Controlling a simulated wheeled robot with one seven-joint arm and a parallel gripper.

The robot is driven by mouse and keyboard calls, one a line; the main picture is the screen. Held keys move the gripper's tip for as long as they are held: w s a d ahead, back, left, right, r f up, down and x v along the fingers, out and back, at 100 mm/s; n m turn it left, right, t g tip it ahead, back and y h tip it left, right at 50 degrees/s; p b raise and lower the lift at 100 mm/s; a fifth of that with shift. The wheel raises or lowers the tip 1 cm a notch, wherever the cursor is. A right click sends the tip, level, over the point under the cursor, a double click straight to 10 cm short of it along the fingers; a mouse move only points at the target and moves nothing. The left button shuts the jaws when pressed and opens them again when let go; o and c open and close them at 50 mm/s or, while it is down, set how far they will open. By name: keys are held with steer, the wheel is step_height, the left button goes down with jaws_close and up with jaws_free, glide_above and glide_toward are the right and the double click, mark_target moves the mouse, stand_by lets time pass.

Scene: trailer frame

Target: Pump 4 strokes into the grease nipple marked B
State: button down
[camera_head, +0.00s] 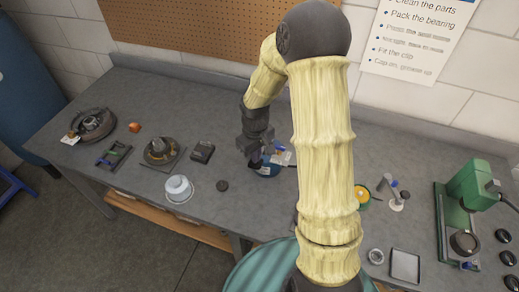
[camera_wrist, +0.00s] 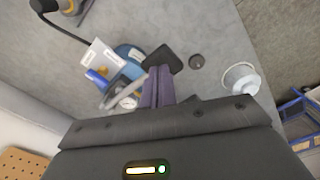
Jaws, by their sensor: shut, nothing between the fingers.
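My gripper (camera_head: 255,158) is shut and empty, low over the middle of the bench. In the wrist view its dark fingers (camera_wrist: 158,86) lie together, with a black square piece (camera_wrist: 162,58) at their tip. Close beside them is a blue rounded object (camera_wrist: 130,56) with white labels, also visible in the head view (camera_head: 265,170). A small round dial (camera_wrist: 128,102) and a grey bar lie by it. The label writing is too small to read. I cannot make out a grease nipple or a letter B. My arm hides part of the bench.
A white cup (camera_head: 178,189) and a dark puck (camera_head: 222,185) stand left of my gripper. A black block (camera_head: 202,151), a hub on a plate (camera_head: 161,151) and a ring-shaped part (camera_head: 92,125) are farther left. A green press (camera_head: 468,200) and a tray (camera_head: 405,265) are right.

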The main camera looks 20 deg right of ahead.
stand_by(0.3)
steer(key=shift+s+a+f+b, duration=0.1)
steer(key=shift+f+b, duration=0.75)
steer(key=shift+f, duration=0.45)
steer(key=shift+f+b, duration=0.7)
steer(key=shift+f, duration=0.2)
steer(key=shift+r, duration=0.15)
steer(key=r+p, duration=0.6)
steer(key=shift+w+d+r, duration=0.25)
steer(key=shift+w+d, duration=0.05)
steer(key=shift+w, duration=0.1)
steer(key=shift+f, duration=0.1)
